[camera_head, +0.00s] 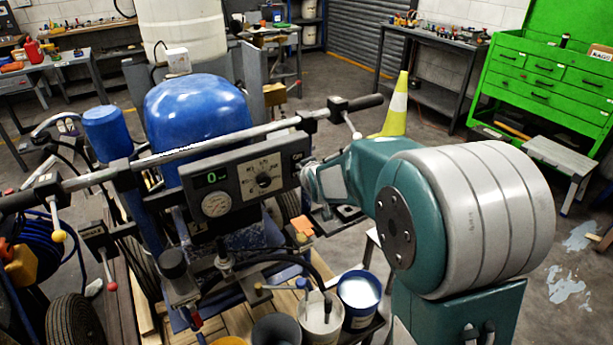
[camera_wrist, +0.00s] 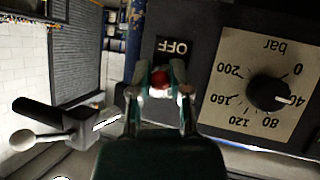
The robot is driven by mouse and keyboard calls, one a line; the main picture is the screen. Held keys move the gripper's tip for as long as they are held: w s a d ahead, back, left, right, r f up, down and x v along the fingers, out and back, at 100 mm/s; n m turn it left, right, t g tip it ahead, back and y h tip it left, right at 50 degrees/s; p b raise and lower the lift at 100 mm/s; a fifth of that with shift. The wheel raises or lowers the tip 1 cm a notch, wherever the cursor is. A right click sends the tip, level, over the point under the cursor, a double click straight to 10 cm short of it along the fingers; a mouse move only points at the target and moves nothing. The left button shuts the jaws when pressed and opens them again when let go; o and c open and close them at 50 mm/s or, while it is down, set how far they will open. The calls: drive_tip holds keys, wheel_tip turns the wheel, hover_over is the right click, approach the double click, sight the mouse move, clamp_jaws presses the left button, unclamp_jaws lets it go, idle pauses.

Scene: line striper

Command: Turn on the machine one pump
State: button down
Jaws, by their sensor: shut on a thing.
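The line striper's control panel (camera_head: 240,185) sits below its handlebar in the head view. It has a small green display (camera_head: 211,178), a round gauge (camera_head: 216,204) and a black pressure knob (camera_head: 263,180). In the wrist view the panel is upside down; the knob (camera_wrist: 268,92) points near 40 on its bar scale. A red switch tip (camera_wrist: 160,82) is between the fingers of my gripper (camera_wrist: 160,92), beside the OFF label (camera_wrist: 174,47). My gripper is shut on it at the panel's right end. The fingers cover most of the switch; its exact position cannot be told.
The handlebar (camera_head: 220,138) runs close above the panel, with a black grip (camera_head: 358,104) at right. A blue tank (camera_head: 197,110) stands behind. Paint buckets (camera_head: 358,295) stand below. A yellow-white cone (camera_head: 396,105) and green tool cabinet (camera_head: 540,80) are farther back.

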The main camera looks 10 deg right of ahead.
drive_tip(key=shift+w+a+r+g, duration=0.15)
drive_tip(key=shift+r+g, duration=0.3)
drive_tip(key=shift+g, duration=0.15)
drive_tip(key=shift+w+r+n+g+h, duration=0.15)
drive_tip(key=shift+r+n+g+h, duration=0.2)
drive_tip(key=shift+g, duration=0.75)
drive_tip(key=shift+r, duration=0.1)
drive_tip(key=c, duration=0.6)
unclamp_jaws()
drive_tip(key=shift+a+v, duration=0.2)
drive_tip(key=shift+v, duration=5.65)
drive_tip(key=shift+w, duration=0.1)
